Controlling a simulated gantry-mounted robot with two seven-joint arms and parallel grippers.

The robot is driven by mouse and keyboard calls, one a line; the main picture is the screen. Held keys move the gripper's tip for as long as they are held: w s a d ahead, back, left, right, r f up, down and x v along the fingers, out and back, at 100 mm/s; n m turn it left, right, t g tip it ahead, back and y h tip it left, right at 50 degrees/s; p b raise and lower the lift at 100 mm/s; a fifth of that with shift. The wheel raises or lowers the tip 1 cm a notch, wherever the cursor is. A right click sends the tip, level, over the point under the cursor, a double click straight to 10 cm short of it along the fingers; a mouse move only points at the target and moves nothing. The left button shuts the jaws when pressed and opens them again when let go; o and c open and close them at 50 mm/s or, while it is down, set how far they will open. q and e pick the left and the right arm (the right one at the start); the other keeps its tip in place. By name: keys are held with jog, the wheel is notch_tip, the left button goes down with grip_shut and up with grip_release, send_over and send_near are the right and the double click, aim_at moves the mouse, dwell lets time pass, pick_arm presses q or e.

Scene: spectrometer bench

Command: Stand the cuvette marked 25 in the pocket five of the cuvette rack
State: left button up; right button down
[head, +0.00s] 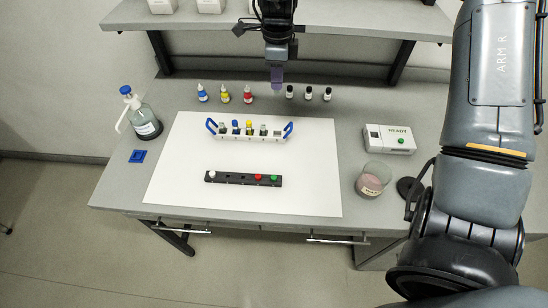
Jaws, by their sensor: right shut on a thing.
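My right gripper (277,70) is above the bench's back part, pointing down. It is shut on a small, upright, purplish see-through thing (277,87), which looks like a cuvette; no mark on it can be read. The white cuvette rack (250,139) with blue end handles stands on the white mat, below and in front of the gripper. Several cuvettes stand in it, with blue (235,124) and yellow (249,124) among their colours. Its right end looks less filled, but the pocket numbers are too small to read. My left gripper is not in view.
Dropper bottles (224,94) and small dark-capped vials (308,93) stand behind the rack. A wash bottle (143,118), a beaker (373,180) and a READY box (389,139) flank it.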

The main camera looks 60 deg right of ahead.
aim_at(278, 93)
pick_arm(q)
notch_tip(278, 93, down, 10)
jog(key=b, duration=0.8)
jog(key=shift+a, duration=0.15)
pick_arm(e)
jog(key=shift+s+a+f, duration=0.1)
jog(key=shift+s+f, duration=0.05)
jog(key=shift+f, duration=4.45)
jog(key=shift+s+a+f, duration=0.1)
jog(key=shift+s+f, duration=0.05)
jog(key=shift+f, duration=4.4)
jog(key=shift+f, duration=0.1)
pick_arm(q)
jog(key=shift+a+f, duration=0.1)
pick_arm(e)
jog(key=c, duration=1.1)
grip_release()
notch_tip(278, 93, up, 11)
jog(key=p, duration=0.3)
jog(key=shift+r, duration=0.65)
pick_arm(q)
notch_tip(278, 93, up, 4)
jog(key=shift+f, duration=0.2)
